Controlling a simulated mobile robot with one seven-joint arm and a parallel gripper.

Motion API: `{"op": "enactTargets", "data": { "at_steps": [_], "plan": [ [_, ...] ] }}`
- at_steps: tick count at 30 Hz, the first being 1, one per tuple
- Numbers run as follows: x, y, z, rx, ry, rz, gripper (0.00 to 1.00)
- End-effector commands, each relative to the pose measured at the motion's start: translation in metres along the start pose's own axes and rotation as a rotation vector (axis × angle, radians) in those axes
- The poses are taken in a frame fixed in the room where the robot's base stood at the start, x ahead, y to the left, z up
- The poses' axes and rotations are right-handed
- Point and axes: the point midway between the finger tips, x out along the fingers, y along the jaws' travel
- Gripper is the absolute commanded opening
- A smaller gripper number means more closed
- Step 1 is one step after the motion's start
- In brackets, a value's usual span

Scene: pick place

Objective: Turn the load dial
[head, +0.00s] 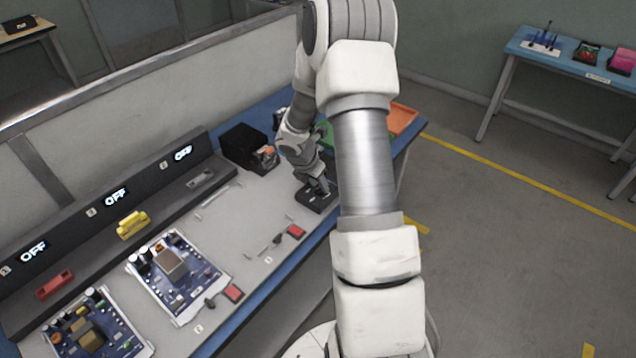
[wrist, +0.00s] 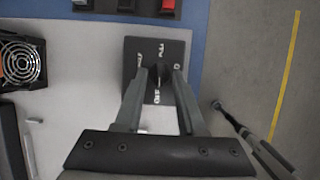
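The load dial's black plate (head: 312,203) lies on the light bench top near its front edge, below my gripper (head: 319,186). In the wrist view the plate (wrist: 134,55) carries white lettering, partly hidden by my fingers. A dark knob (wrist: 161,72) stands on the plate between the fingertips of my gripper (wrist: 161,76). The fingers are apart, one on each side of the knob. I cannot tell whether they touch it or press on it. The knob's pointer direction is not clear.
A black box with a fan (wrist: 20,62) stands left of the dial. Red switches (head: 296,231) and blue circuit boards (head: 180,275) lie along the bench. An orange tray (head: 403,118) sits at the bench's far end.

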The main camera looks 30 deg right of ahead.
Motion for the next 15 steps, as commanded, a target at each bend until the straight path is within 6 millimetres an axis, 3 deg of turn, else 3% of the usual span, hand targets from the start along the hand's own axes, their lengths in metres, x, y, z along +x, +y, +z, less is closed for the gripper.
{"op": "enactTargets", "data": {
  "at_steps": [1,6,15],
  "plan": [
    [-0.0002,0.0000,0.0000,0.000,0.000,0.000,0.28],
    [-0.0003,0.0000,0.0000,0.000,0.000,0.000,0.00],
    [-0.0004,0.0000,-0.0001,0.000,0.000,-0.001,0.00]
  ]
}}
